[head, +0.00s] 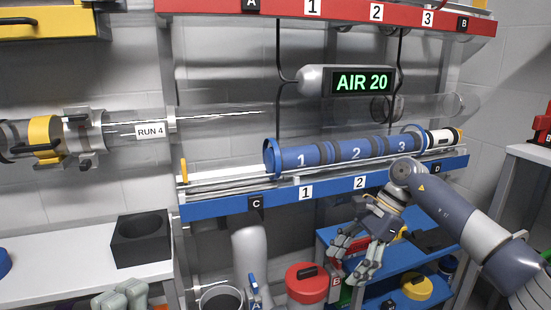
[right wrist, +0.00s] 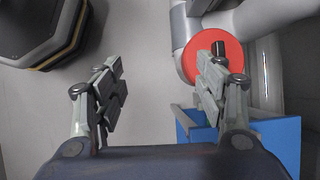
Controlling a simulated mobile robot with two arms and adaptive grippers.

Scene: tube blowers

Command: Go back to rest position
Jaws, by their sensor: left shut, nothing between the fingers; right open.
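My right gripper (head: 353,262) hangs below the blue shelf at the lower right of the head view, fingers pointing down. It is open and empty. In the right wrist view, its two fingers (right wrist: 160,85) stand wide apart with nothing between them. My left gripper (head: 124,297) shows at the bottom left of the head view, beside the white table. It is shut and holds nothing; its lower part is cut off by the picture edge.
The blue shelf (head: 225,208) carries a blue tube (head: 330,152) marked 1, 2, 3. A red-lidded container (head: 306,281) stands left of my right gripper; its red lid (right wrist: 211,58) shows in the wrist view. A black block (head: 141,240) with a round hole stands on the white table (head: 60,262).

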